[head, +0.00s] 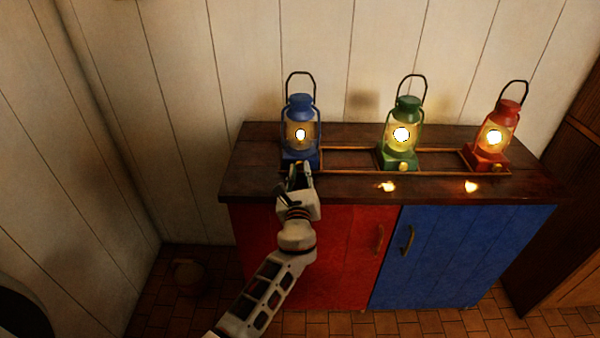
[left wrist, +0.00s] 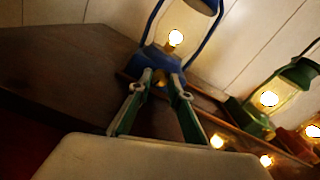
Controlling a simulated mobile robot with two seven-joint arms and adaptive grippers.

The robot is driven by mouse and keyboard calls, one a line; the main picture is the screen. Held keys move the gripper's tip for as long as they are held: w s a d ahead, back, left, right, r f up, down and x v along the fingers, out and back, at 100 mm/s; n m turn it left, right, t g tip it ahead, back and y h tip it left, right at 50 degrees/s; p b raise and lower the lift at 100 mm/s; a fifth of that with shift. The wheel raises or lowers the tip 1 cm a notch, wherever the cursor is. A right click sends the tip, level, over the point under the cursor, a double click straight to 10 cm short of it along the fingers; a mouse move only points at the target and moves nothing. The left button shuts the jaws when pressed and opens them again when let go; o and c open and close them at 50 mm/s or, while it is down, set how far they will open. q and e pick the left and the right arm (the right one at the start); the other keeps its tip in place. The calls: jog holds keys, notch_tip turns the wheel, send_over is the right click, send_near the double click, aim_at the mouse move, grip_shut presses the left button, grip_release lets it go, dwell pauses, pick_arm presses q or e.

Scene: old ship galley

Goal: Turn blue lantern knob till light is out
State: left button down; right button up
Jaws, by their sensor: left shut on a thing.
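The blue lantern (head: 300,130) stands at the left end of the dark wooden counter, and its light is on. It also shows in the left wrist view (left wrist: 152,58), with a bright glow behind its glass. My left gripper (head: 298,171) is at the front of its base, where the knob sits. In the left wrist view the fingers (left wrist: 160,82) are closed in on the small brass knob (left wrist: 160,84), which is mostly hidden between the fingertips. My right gripper is not in view.
A lit green lantern (head: 402,137) and a lit red lantern (head: 492,138) stand further right in the same wooden rail. The counter (head: 255,184) has a red door (head: 340,245) and a blue door (head: 460,255) below. A pot (head: 188,275) is on the tiled floor at left.

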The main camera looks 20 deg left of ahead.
pick_arm(q)
jog(key=c, duration=1.8)
grip_release()
jog(key=shift+c, duration=0.2)
jog(key=v, duration=1.2)
